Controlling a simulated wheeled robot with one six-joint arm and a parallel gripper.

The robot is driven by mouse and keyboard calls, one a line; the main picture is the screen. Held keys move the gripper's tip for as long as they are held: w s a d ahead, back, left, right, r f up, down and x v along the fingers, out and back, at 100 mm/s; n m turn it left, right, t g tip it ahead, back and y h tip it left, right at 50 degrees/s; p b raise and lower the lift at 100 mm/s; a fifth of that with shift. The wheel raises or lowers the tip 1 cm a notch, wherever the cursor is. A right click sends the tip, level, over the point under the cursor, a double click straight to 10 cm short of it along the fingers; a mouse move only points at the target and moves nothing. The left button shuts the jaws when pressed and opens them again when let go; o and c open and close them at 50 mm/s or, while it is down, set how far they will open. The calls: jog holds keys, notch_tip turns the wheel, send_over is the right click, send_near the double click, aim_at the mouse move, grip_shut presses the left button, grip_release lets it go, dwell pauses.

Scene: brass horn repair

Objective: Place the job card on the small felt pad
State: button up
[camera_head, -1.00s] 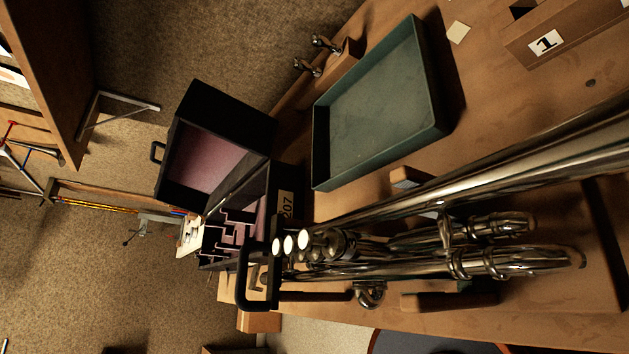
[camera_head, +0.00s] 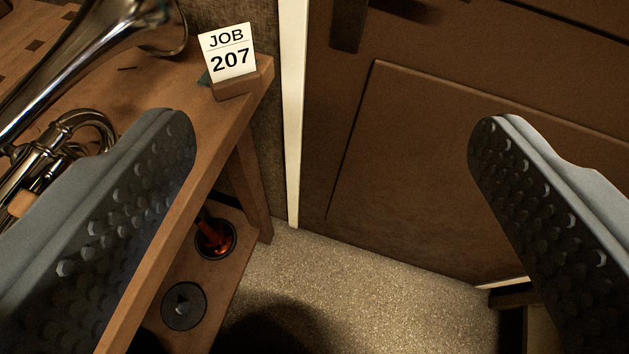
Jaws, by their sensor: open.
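The job card (camera_head: 228,52), white with "JOB 207" in black, stands upright in a small wooden holder (camera_head: 243,84) at the corner of the wooden bench, upper left of the view. A bit of green shows beside the holder; I cannot tell whether it is the felt pad. My gripper (camera_head: 332,135) is open and empty, its two studded grey fingers wide apart at left and right. The card lies beyond the fingertips, up and nearer the left finger. The small felt pad is not clearly seen.
A brass horn (camera_head: 75,65) lies on the bench (camera_head: 215,125) at left, its bell near the card. A lower shelf (camera_head: 222,280) holds a dark round item (camera_head: 184,306) and an amber one (camera_head: 214,238). A brown door (camera_head: 430,170) stands behind; carpeted floor lies below.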

jog(key=s+d+m+t, duration=0.1)
jog(key=s+d+t, duration=0.1)
jog(key=s, duration=0.7)
jog(key=shift+m+t+h, duration=0.3)
jog(key=shift+t+h, duration=0.1)
jog(key=shift+t, duration=0.5)
